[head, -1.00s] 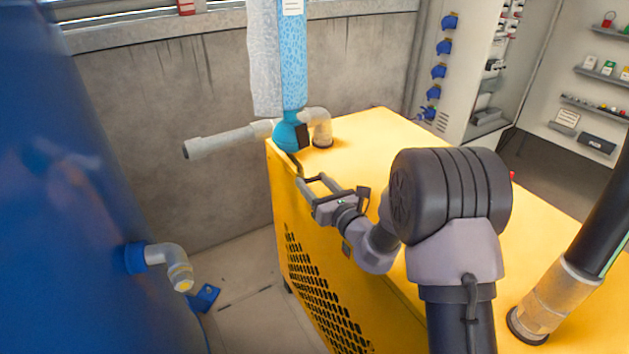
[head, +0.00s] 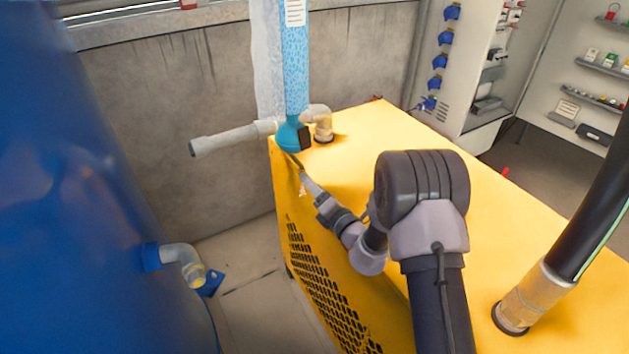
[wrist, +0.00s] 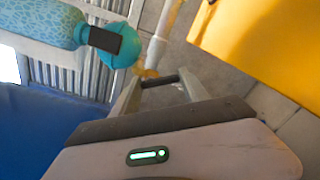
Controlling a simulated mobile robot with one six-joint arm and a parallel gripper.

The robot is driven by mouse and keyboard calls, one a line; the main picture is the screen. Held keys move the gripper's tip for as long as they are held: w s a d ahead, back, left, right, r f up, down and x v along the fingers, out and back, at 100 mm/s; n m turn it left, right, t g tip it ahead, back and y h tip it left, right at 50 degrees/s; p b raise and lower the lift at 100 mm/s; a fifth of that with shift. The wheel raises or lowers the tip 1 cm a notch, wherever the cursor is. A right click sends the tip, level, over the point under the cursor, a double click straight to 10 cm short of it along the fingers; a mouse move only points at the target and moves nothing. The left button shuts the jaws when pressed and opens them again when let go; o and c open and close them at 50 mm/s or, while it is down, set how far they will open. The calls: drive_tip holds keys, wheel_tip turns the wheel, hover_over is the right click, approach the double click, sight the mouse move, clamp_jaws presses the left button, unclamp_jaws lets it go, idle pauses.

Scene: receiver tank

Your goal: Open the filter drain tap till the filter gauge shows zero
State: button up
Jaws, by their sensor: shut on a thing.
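The filter (head: 294,85) is a blue speckled column with a teal bowl (head: 288,137) at its lower end, beside the yellow cabinet's far left corner. A black box (head: 306,138), possibly the filter gauge, sits on the bowl; no reading shows. It also shows in the wrist view (wrist: 104,41). My gripper (head: 301,172) is just below the bowl. In the wrist view, my gripper (wrist: 160,82) is shut on a short dark bar (wrist: 159,81), apparently the handle of the drain tap (wrist: 146,72), whose brass-coloured part shows just beyond the fingers. How far it is turned is unclear.
The yellow cabinet (head: 385,140) lies right of and below my arm. A grey pipe (head: 225,141) sticks out left of the filter. A large blue tank (head: 70,180) with an elbow outlet (head: 183,262) stands at left. Free floor lies between tank and cabinet.

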drive_tip(key=shift+a+m+p, duration=0.1)
drive_tip(key=shift+m+p, duration=0.45)
drive_tip(key=shift+m, duration=0.45)
drive_tip(key=shift+f, duration=0.1)
drive_tip(key=o, duration=1.4)
drive_tip(key=shift+s, duration=0.15)
drive_tip(key=b+v, duration=0.1)
drive_tip(key=v, duration=1.6)
drive_tip(key=shift+s, duration=0.1)
